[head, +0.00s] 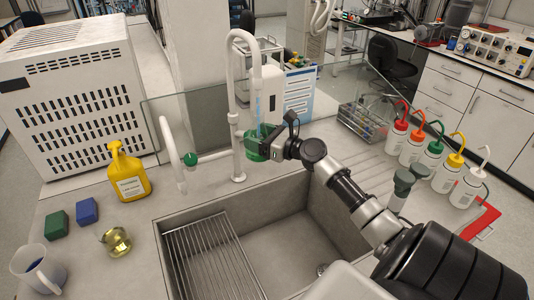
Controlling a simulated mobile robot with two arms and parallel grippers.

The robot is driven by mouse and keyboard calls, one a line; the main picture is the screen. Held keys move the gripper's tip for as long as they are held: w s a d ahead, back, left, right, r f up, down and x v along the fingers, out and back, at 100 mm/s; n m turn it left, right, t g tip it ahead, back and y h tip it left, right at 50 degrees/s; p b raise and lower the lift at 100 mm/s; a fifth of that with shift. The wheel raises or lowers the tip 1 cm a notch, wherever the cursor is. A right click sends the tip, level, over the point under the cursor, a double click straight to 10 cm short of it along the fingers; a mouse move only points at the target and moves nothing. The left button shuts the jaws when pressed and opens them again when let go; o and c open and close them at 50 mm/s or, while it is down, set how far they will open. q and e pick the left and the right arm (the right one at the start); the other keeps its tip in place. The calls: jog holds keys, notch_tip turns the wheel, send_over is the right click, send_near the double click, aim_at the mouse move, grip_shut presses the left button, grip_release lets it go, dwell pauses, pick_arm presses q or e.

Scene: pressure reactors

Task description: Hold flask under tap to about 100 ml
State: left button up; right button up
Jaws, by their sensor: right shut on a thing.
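My right gripper (271,146) is shut on a small green-tinted, see-through vessel (254,143), which looks like the flask. The gripper hides part of it, and I cannot make out a fill level or marks. The vessel is close to the white tap (231,75), just right of its upright pipe and near the down-turned end of its gooseneck. A side branch of the tap carries a green knob (190,159) on the left. My left gripper is not in view.
The grey sink (295,235) has a wire rack (212,260) inside. Several wash bottles (430,158) stand right. A glass screen (200,115) is behind the tap.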

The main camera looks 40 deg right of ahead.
jog(key=shift+p, duration=0.3)
dwell(6.9)
jog(key=shift+s+a+r, duration=0.1)
jog(key=shift+s+a, duration=0.05)
jog(key=shift+s, duration=0.05)
jog(key=s+a+p, duration=0.4)
jog(key=s+p, duration=0.1)
jog(key=s, duration=0.3)
jog(key=shift+s+a, duration=0.15)
